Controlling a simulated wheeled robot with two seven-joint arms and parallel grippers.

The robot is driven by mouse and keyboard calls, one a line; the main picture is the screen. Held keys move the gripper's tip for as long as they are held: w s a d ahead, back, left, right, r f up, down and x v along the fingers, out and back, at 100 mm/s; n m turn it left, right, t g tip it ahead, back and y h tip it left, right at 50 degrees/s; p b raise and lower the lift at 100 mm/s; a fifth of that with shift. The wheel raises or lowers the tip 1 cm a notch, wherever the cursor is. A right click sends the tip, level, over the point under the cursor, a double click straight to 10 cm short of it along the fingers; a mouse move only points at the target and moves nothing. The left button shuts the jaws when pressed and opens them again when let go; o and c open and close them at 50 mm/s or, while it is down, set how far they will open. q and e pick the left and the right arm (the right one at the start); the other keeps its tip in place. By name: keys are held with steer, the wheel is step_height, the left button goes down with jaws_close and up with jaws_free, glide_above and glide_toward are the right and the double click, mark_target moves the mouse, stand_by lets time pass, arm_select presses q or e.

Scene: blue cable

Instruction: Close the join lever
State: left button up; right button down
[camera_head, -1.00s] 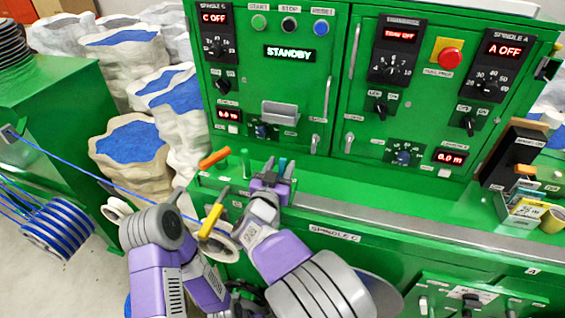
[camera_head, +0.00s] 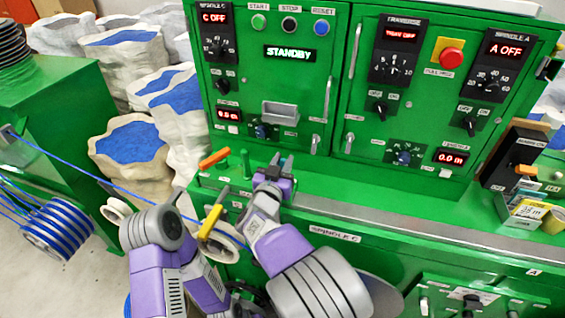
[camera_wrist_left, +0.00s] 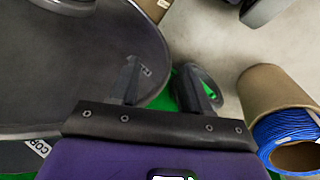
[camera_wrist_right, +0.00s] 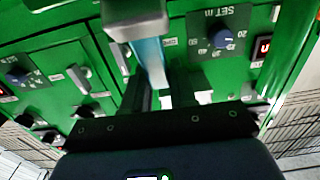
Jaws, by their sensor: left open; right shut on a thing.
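My right gripper (camera_head: 280,165) is at the top of the machine's front ledge, right of an orange handle (camera_head: 214,158). In the right wrist view its fingers (camera_wrist_right: 163,90) are shut on a light-blue lever (camera_wrist_right: 150,55) with a grey block at its end. I take this as the join lever; the head view mostly hides it behind the fingers.
A white pulley ring (camera_head: 225,243) sits behind the yellow handle. Sacks (camera_head: 135,170) stand at the left.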

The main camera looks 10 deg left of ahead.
steer(key=shift+s+f+b, duration=0.1)
steer(key=shift+f+b, duration=0.05)
steer(key=shift+b, duration=0.3)
steer(key=s+t+b, duration=0.1)
steer(key=b, duration=0.2)
steer(key=s+t+b, duration=0.1)
steer(key=t+b, duration=0.1)
steer(key=shift+a+h+b, duration=0.2)
steer(key=shift+h+b, duration=0.1)
steer(key=shift+b, duration=0.1)
steer(key=shift+s+r+t+b, duration=0.2)
steer(key=shift+r+t+b, duration=0.1)
steer(key=shift+t+b, duration=0.3)
steer(key=c, duration=1)
jaws_free()
steer(key=shift+r, duration=0.15)
